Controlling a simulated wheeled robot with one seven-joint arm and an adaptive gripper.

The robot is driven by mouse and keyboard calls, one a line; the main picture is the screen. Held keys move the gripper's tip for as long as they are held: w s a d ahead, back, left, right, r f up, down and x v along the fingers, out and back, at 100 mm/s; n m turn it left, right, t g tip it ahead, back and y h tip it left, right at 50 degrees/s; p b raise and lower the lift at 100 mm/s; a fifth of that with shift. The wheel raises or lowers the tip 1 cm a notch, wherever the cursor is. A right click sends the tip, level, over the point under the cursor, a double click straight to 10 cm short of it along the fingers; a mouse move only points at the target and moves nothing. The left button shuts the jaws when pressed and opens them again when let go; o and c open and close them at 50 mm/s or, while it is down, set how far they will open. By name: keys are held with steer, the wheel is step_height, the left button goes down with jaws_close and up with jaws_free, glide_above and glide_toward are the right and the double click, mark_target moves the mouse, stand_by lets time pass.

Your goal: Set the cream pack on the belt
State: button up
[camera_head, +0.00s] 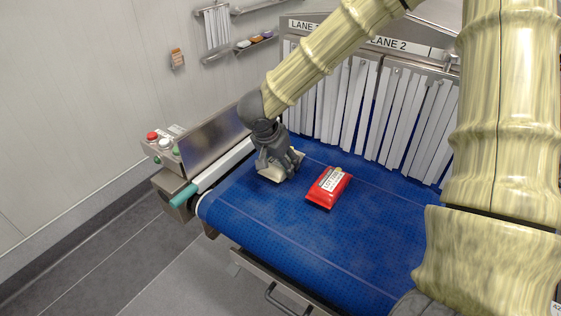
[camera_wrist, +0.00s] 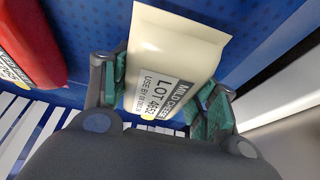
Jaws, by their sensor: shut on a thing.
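The cream pack (camera_head: 268,173) is a pale pack at the left part of the blue belt (camera_head: 245,223), below my gripper (camera_head: 277,164). In the wrist view the cream pack (camera_wrist: 172,50) sits between my two green-padded fingers (camera_wrist: 164,92). Its label reads "MILD CHEE", "LOT 4652" and a use-by date. My gripper is shut on it. The pack is at or just above the belt surface; I cannot tell whether it touches. In the head view the fingers hide part of the pack.
A red pack (camera_head: 328,187) with a white label lies on the belt just right of the cream pack. White strip curtains (camera_head: 345,105) hang behind, under lane signs. A metal guard (camera_head: 212,130) and button box (camera_head: 163,145) stand at the left. The front belt is clear.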

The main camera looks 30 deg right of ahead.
steer(key=shift+s, duration=0.1)
steer(key=o, duration=1.4)
steer(key=shift+f, duration=0.1)
steer(key=shift+o, duration=0.2)
steer(key=v, duration=1.2)
steer(key=shift+b, duration=0.45)
